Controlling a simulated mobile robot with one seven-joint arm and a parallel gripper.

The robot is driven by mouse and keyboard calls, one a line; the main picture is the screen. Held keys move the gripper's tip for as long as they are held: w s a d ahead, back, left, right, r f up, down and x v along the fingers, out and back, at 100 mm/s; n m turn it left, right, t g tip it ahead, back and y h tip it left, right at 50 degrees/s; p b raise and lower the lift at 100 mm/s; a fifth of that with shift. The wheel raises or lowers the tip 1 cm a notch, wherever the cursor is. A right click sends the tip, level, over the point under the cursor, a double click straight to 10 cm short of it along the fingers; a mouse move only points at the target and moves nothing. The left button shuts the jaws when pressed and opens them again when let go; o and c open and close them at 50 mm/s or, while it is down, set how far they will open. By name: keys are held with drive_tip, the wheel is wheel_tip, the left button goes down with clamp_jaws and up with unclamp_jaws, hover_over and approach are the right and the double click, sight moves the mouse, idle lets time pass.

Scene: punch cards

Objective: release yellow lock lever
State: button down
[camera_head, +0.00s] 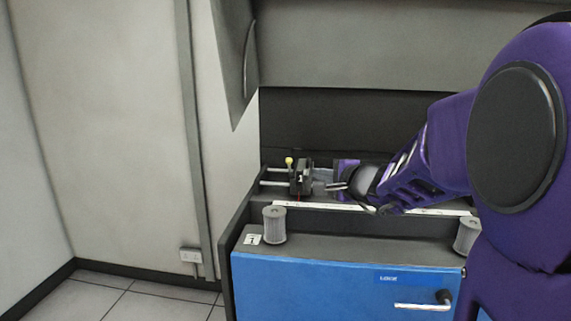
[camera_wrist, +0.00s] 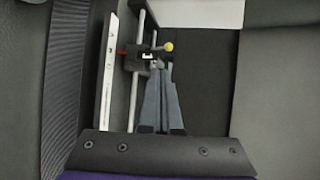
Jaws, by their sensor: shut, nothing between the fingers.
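The yellow lock lever (camera_head: 289,161) shows as a small yellow knob on a stalk, at the left of a black carriage (camera_head: 301,178) on metal rails. In the wrist view the yellow knob (camera_wrist: 168,46) stands just beyond my gripper's fingertips, slightly to their right. My gripper (camera_wrist: 158,66) is shut with nothing between its fingers, and its tips are close to the black carriage (camera_wrist: 135,57). I cannot tell whether they touch it. In the head view my gripper (camera_head: 328,186) reaches in from the right, beside the carriage. A red pointer (camera_wrist: 121,52) sticks out of the carriage's left side.
Two metal rails (camera_head: 272,183) carry the carriage. A white ruler strip (camera_head: 340,207) runs along the front. Grey ribbed knobs (camera_head: 274,225) stand at the machine's front corners. A blue front panel (camera_head: 320,290) with a handle (camera_head: 423,306) lies below. A dark back wall rises behind.

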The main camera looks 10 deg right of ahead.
sight(291, 160)
drive_tip(key=shift+w+d+r+y, duration=0.15)
drive_tip(key=shift+d+r+y, duration=0.25)
drive_tip(key=shift+r, duration=0.1)
drive_tip(key=shift+a, duration=0.1)
drive_tip(key=x, duration=1.4)
drive_tip(key=shift+r, duration=0.15)
drive_tip(key=shift+w+r+p, duration=0.1)
drive_tip(key=shift+r+p, duration=0.15)
drive_tip(key=shift+p, duration=0.1)
